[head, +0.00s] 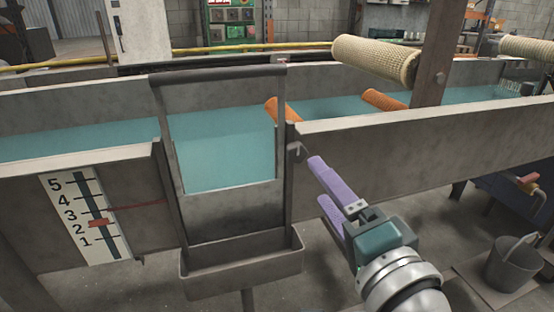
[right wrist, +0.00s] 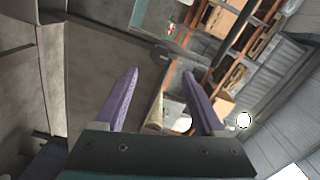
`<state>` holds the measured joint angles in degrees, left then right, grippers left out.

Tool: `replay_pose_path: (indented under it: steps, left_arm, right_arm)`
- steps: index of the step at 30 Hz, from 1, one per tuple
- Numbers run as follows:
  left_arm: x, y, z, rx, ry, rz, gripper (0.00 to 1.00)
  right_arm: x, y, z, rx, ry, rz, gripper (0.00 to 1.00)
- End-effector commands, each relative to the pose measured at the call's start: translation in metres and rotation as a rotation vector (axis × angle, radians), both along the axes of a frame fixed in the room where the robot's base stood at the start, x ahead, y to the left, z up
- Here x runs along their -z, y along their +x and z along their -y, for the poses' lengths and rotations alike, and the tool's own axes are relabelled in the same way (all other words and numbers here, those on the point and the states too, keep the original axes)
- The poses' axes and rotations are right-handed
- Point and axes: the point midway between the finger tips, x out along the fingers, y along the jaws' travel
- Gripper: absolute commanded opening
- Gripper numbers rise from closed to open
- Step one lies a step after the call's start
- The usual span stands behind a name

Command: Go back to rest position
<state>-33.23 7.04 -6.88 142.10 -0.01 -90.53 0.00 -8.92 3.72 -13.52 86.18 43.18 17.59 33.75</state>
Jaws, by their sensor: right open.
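My right gripper (head: 320,180) is open and empty, with its purple fingers pointing up and left beside the outer wall of the trough. It is just right of the small hook on the gate frame; whether it touches the wall I cannot tell. In the right wrist view both fingers (right wrist: 160,72) are spread apart with nothing between them. A cream mesh tube (head: 375,60) is above the trough at the upper right, beside a brown post. My left gripper is out of view.
A long grey trough (head: 420,140) holds teal water (head: 225,150). A metal gate frame with a dark handle (head: 215,75) stands across it, with a tray (head: 240,272) below. Orange rolls (head: 385,100) show inside. A numbered gauge (head: 85,215) is left; a bucket (head: 513,263) stands right.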

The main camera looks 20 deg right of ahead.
Motion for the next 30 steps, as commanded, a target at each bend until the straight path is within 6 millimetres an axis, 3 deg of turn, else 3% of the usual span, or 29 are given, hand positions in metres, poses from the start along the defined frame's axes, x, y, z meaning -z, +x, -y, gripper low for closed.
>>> replay_pose_path:
  steps: [6, 17, 20, 23, 27, 30]
  left_arm:
    - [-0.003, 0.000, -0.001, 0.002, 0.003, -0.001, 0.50]
    - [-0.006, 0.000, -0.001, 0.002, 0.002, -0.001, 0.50]
    - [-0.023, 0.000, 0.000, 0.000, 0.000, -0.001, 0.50]
    - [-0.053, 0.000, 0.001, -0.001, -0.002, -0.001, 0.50]
    - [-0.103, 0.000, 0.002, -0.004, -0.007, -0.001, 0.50]
    - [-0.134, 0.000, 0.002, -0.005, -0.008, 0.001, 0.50]
  right_arm:
    - [0.000, -0.021, 0.001, 0.000, 0.001, 0.000, 0.71]
    - [-0.004, -0.023, -0.001, -0.011, -0.009, -0.005, 0.71]
    - [-0.020, -0.026, -0.015, -0.080, -0.072, -0.042, 0.71]
    - [-0.044, -0.038, -0.037, -0.217, -0.220, -0.121, 0.71]
    - [-0.076, -0.073, -0.058, -0.450, -0.534, -0.289, 0.71]
    - [-0.091, -0.107, -0.053, -0.591, -0.759, -0.432, 0.71]
